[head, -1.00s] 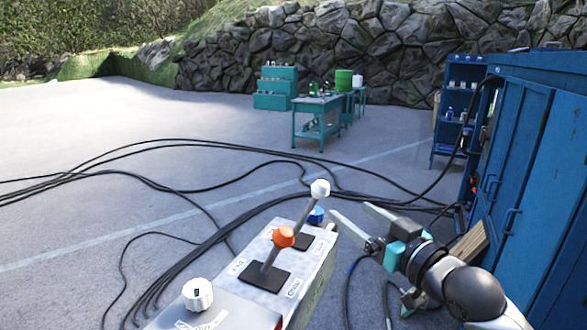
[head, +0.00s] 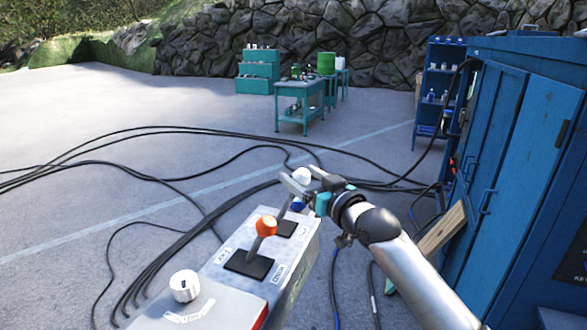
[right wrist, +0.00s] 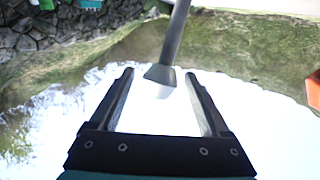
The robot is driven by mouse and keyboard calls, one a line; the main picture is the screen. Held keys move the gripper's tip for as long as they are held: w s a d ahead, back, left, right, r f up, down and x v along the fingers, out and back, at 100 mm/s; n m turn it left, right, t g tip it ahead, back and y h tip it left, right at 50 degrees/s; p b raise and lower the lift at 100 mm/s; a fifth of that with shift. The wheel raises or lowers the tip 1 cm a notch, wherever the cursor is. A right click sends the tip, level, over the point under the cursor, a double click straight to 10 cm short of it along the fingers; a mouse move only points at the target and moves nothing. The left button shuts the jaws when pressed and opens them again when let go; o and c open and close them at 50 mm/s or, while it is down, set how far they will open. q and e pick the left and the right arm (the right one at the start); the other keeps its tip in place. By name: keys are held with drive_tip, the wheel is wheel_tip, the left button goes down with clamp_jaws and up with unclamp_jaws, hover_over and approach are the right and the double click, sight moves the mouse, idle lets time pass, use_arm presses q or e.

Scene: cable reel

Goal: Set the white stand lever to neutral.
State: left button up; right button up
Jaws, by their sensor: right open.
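In the right wrist view, the lever's grey shaft (right wrist: 174,42) comes down from the top between the two open fingers (right wrist: 159,75). The knob there blends into the bright background, so contact cannot be told. My left gripper is not in view.
A white dial (head: 185,285) sits on the near end. A blue cabinet (head: 500,150) is at right. Black cables cross the ground.

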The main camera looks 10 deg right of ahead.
drive_tip(key=shift+x, duration=1.7)
drive_tip(key=shift+c, duration=0.3)
clamp_jaws()
